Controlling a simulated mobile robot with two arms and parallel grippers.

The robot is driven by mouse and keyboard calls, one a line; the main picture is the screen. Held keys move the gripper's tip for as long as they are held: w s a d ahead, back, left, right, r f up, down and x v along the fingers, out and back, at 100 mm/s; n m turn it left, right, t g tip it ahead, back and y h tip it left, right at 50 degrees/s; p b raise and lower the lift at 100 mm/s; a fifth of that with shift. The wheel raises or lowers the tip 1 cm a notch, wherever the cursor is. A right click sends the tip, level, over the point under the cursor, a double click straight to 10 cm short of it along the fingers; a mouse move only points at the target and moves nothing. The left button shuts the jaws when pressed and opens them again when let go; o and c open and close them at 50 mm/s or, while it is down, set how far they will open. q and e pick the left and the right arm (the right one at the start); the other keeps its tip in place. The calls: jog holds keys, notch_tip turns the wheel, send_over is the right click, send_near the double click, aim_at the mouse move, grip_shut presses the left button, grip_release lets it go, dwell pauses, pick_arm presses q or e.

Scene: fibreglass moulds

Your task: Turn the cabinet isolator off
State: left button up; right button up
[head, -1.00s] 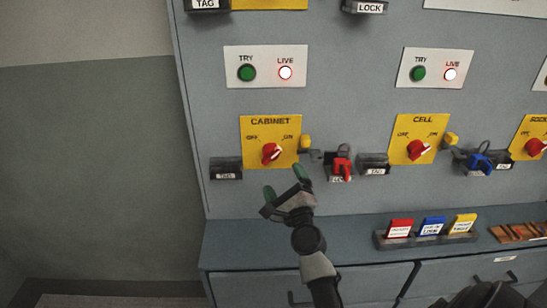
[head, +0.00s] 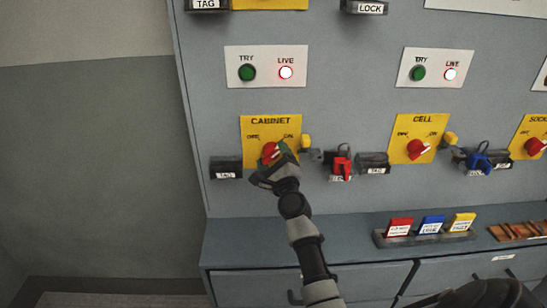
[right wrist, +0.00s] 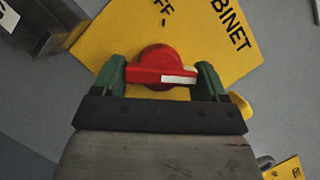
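The cabinet isolator is a red rotary knob on a yellow plate (head: 252,123) marked CABINET, OFF and ON, in the head view. In the right wrist view the red knob (right wrist: 158,66) has its white mark toward the right, on the ON side. My right gripper (head: 273,158) is at the knob. In the right wrist view its green fingers (right wrist: 162,80) are apart, one on each side of the knob. I cannot tell whether they touch it. In the head view the gripper partly hides the knob. My left gripper is not in view.
Above are a green TRY button (head: 247,73) and a lit LIVE lamp (head: 286,73). A tag holder (head: 226,168) is left of the plate, a red padlock (head: 342,167) right. The CELL isolator (head: 418,148) stands further right. A ledge (head: 300,235) with coloured tags lies below.

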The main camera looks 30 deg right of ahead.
jog(key=c, duration=0.5)
jog(key=shift+r+n+y+p, duration=0.2)
jog(key=shift+n+y+p, duration=0.2)
jog(key=shift+n+p, duration=0.7)
jog(key=n+g+p, duration=0.1)
jog(key=n+p, duration=0.3)
jog(key=p, duration=0.2)
jog(key=n+g+y+p, duration=0.1)
jog(key=n+g+p, duration=0.1)
jog(key=n+p, duration=0.2)
jog(key=r+n+g+p, duration=0.1)
jog(key=n+g+p, duration=0.1)
jog(key=n+p, duration=0.3)
jog(key=shift+p, duration=1.85)
jog(key=shift+f+n+g+p, duration=0.15)
jog(key=shift+n+g+p, duration=0.35)
jog(key=shift+n+p, duration=0.45)
jog(key=shift+f+p, duration=0.1)
jog(key=shift+p, duration=0.2)
jog(key=o, duration=0.9)
jog(key=shift+o, duration=0.2)
